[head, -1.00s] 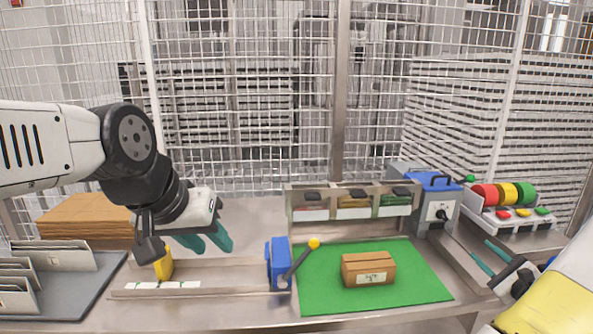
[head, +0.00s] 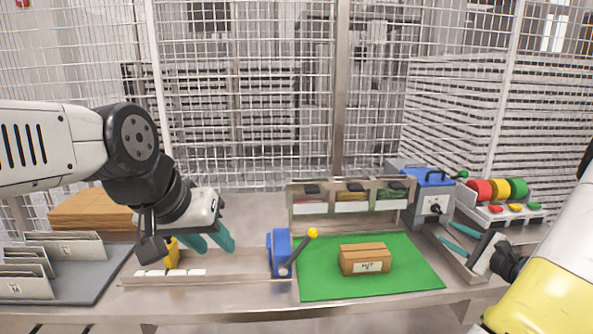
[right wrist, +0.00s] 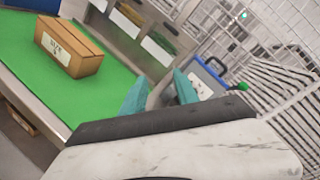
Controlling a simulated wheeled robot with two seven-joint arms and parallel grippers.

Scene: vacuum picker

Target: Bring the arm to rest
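My left arm comes in from the left of the head view. Its gripper (head: 208,240), with two teal fingers apart, hangs above the metal rail at the left, next to a yellow block, and holds nothing that I can see. My right arm comes in from the right edge. Its gripper (head: 458,238) points left, between the green mat and the rack of coloured rolls, in front of the blue-topped machine. In the right wrist view its teal fingers (right wrist: 159,92) are apart with nothing between them.
A cardboard box (head: 365,259) sits on the green mat (head: 325,283). A blue device with a yellow-knobbed lever (head: 312,234) stands left of the mat. Bins (head: 351,202) stand behind it. The blue-topped machine (head: 433,196) and coloured rolls (head: 499,190) are right. Mesh fencing closes the back.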

